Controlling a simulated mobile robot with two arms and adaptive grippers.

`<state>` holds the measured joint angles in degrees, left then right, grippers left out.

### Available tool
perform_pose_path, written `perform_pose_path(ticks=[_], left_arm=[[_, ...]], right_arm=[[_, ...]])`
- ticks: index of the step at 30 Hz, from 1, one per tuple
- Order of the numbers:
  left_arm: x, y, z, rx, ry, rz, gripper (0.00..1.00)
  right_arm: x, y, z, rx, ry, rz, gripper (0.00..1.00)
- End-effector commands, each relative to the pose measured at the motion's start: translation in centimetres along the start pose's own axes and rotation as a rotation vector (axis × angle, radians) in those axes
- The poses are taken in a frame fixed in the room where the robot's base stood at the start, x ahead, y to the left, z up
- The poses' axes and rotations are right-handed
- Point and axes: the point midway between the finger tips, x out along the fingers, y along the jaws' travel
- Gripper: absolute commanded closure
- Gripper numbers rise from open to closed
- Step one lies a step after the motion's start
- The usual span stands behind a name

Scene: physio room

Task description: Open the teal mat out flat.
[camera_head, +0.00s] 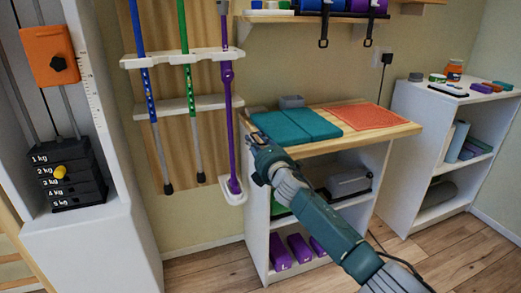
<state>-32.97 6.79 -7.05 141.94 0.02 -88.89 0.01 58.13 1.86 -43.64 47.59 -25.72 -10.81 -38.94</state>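The teal mat (312,124) lies on the wooden top of a white shelf unit. It shows as two thick panels side by side with a seam between them; whether further layers lie underneath I cannot tell. My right gripper (257,149) is at the left front end of the wooden top, just left of the mat's near left corner. Its fingers are small and dark here, so I cannot tell whether they are open or touch the mat. My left gripper is out of view.
An orange-red flat mat (366,116) lies right of the teal mat on the wooden top (345,141). A grey box (291,101) stands behind the teal mat. Crutches and sticks, one purple (228,110), hang on the wall at left.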

Motion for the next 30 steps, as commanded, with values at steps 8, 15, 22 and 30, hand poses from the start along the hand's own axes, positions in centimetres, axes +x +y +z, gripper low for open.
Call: perform_pose_path(ticks=[8, 15, 22, 30], left_arm=[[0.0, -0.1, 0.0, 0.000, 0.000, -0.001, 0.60], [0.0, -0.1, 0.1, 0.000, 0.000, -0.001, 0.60], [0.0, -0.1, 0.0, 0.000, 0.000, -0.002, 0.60], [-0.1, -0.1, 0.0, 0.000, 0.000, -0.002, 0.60]], right_arm=[[-3.4, -0.1, -0.1, -0.002, 0.004, 0.001, 0.74], [-7.7, -0.6, -0.3, -0.002, 0.006, -0.007, 0.74], [-10.7, -0.3, -0.4, 0.001, 0.007, -0.003, 0.74], [-11.7, -0.1, -0.3, 0.001, 0.005, -0.001, 0.74]])
